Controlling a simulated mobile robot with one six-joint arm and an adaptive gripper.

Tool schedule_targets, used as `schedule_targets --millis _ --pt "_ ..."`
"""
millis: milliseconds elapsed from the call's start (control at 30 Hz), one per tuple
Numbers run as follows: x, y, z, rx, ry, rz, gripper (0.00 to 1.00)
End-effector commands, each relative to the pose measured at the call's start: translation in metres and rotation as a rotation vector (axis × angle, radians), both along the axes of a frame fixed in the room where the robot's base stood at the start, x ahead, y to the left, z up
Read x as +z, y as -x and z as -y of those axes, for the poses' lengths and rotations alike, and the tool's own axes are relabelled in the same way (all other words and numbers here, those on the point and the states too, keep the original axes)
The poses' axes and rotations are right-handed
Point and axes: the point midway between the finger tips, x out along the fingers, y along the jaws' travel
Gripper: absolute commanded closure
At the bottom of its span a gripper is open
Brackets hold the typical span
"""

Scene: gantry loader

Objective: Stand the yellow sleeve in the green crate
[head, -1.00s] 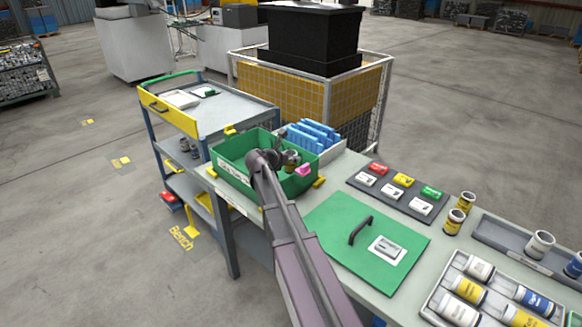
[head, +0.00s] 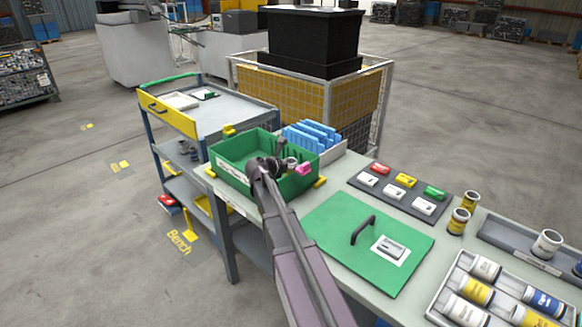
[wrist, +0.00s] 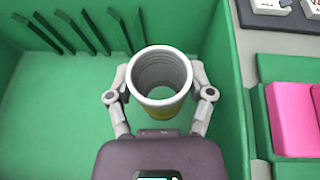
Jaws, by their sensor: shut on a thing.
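The yellow sleeve (wrist: 158,102) is a hollow open-ended tube with a grey rim; a strip of yellow shows below the rim in the wrist view. My gripper (wrist: 158,80) is shut on it, one finger on each side. The sleeve is upright or nearly so, its open end facing the wrist camera. It is inside the green crate (wrist: 45,120), near the crate's right wall in that view. In the head view the crate (head: 236,148) is at the bench's far left end, and my gripper (head: 279,165) reaches into it. I cannot tell whether the sleeve's base touches the floor.
Dark upright slats (wrist: 80,32) stand along one crate wall. A pink block (head: 304,169) is outside beside the crate. A blue rack (head: 312,136) stands behind it.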

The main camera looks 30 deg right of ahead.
Motion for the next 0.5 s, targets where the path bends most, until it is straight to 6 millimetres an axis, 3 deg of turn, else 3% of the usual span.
schedule_targets --millis 500 --pt "-0.0082 0.0003 0.0010 -0.001 0.001 0.000 0.93"
